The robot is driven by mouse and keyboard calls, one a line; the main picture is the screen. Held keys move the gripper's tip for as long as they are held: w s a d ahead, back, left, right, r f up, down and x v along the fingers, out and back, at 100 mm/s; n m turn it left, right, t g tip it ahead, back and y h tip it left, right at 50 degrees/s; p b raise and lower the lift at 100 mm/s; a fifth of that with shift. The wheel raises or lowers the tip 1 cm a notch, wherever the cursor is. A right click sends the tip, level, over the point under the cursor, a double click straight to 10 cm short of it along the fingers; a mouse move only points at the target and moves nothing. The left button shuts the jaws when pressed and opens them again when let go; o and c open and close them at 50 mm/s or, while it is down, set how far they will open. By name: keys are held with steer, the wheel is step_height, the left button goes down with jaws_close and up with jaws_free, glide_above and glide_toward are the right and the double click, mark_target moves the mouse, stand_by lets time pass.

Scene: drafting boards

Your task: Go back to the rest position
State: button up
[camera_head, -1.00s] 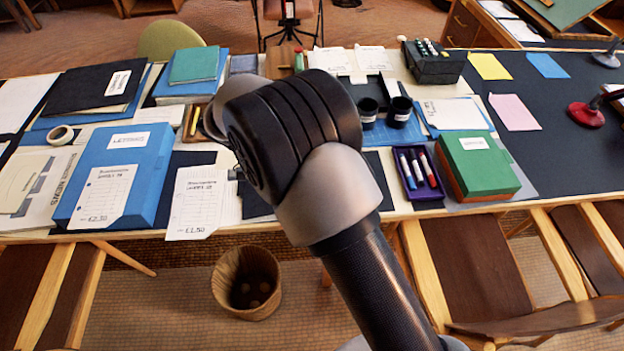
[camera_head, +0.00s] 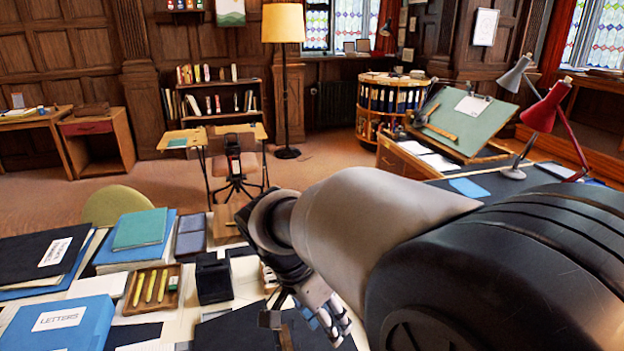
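My arm fills the lower right of the head view and reaches over the desk (camera_head: 60,290) toward the left.
A green drafting board (camera_head: 465,122) and a red lamp (camera_head: 545,108) stand at right. Open floor lies behind.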

steer(key=s+d+r+n+t+y, duration=0.1)
steer(key=s+d+n, duration=0.3)
steer(key=s, duration=0.5)
steer(key=s+d+r+n+t+y, duration=0.2)
steer(key=s+d+r+n, duration=0.2)
steer(key=s+d, duration=0.3)
steer(key=shift+s+d+n+t+y, duration=0.35)
steer(key=shift+s+n, duration=0.35)
steer(key=shift+s, duration=0.5)
